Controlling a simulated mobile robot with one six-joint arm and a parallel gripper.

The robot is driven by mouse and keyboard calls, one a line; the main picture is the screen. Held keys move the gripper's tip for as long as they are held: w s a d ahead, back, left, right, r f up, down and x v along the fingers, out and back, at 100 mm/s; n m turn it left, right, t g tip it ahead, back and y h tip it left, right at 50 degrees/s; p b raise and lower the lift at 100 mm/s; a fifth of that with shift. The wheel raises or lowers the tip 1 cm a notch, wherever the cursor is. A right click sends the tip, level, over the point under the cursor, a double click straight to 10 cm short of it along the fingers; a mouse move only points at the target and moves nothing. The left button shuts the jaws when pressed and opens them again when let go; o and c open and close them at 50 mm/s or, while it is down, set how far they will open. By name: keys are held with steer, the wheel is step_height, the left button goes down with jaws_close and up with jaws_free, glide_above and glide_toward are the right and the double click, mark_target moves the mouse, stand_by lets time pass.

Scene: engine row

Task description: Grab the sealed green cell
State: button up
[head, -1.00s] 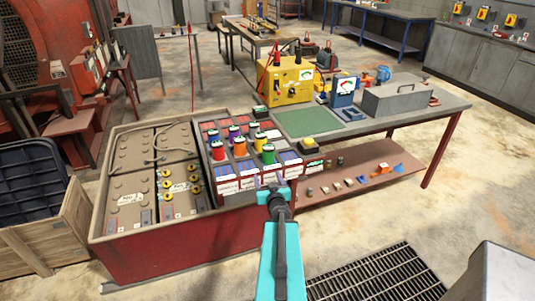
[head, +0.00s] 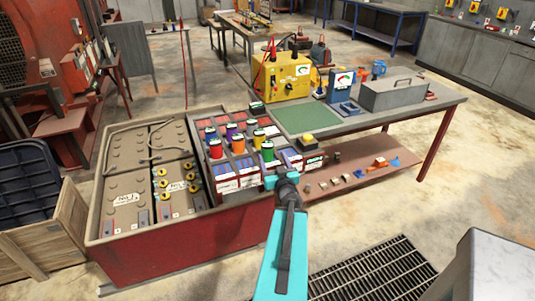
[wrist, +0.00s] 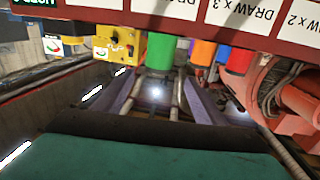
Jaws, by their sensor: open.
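The green cell (head: 267,151) stands upright at the front right of the group of coloured cells in the rack. It also shows in the wrist view (wrist: 160,52), straight ahead and near the top, its upper part cut off by the rack's front edge. My gripper (head: 284,180) is just in front of the rack, a little below and right of the green cell in the head view. In the wrist view its two fingers (wrist: 160,92) are apart with nothing between them. I cannot tell from the pictures whether the cell's cap is sealed.
An orange cell (head: 238,145), a red cell (head: 215,150) and a yellow cell (head: 258,137) stand close beside it. Labelled cards line the rack's front (head: 238,184). A bench with a green mat (head: 305,117) lies to the right. A floor grate (head: 375,275) is in front.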

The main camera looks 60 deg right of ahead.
mark_target(266, 141)
steer(key=shift+f+b+x, duration=0.2)
steer(key=shift+b+x, duration=0.9)
steer(key=shift+w+d+r, duration=0.2)
steer(key=shift+w+d, duration=0.05)
steer(key=shift+p+x, duration=0.7)
steer(key=shift+x, duration=1.9)
steer(key=shift+w+d, duration=0.1)
steer(key=shift+p+x, duration=1.1)
steer(key=shift+x, duration=1.4)
steer(key=shift+f, duration=0.15)
steer(key=c, duration=1.6)
jaws_close()
